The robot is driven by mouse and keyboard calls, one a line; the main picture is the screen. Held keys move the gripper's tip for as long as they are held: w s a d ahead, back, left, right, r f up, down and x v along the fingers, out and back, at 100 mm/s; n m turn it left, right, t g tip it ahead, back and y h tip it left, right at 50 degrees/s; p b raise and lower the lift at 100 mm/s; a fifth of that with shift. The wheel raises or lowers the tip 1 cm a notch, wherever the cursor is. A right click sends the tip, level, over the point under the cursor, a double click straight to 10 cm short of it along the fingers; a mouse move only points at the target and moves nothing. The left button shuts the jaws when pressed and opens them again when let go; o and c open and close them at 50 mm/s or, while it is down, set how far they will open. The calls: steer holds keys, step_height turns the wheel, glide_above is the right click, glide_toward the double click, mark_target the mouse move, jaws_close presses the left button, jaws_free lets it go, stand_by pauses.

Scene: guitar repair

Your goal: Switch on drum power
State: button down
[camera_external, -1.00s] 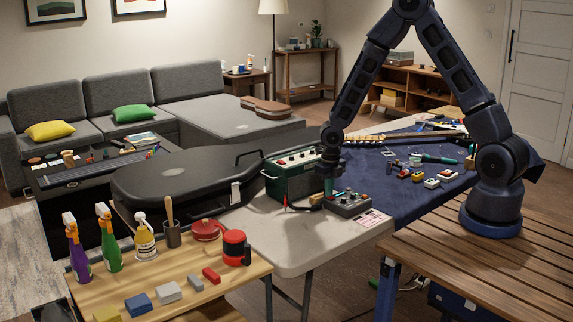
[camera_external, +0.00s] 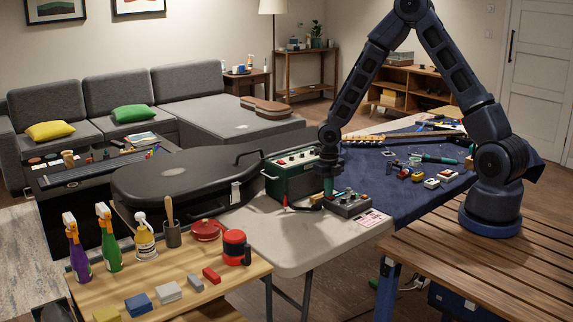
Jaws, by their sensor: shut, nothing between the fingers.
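A small grey box with knobs and buttons (camera_external: 350,207), which looks like the drum machine, sits on the light table near its front right corner. My gripper (camera_external: 328,192) points straight down, shut and empty, at the back left edge of this box. Whether its fingertips touch the box is too small to tell. The power switch itself cannot be made out. A green amplifier-like box (camera_external: 290,183) with a row of controls on top stands just behind and left of my gripper.
A black guitar case (camera_external: 190,180) lies left of the green box. A red pointed item (camera_external: 285,203) stands in front of it. A blue cloth (camera_external: 400,205) with small pedals and tools spreads to the right. The light table's front (camera_external: 285,240) is clear.

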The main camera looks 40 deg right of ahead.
steer(key=shift+s+f, duration=0.25)
steer(key=shift+s, duration=0.3)
steer(key=shift+s+f, duration=0.25)
steer(key=shift+s, duration=0.3)
steer(key=shift+r, duration=0.1)
step_height(320, 180, up, 15)
steer(key=w, duration=0.2)
steer(key=shift+w, duration=0.25)
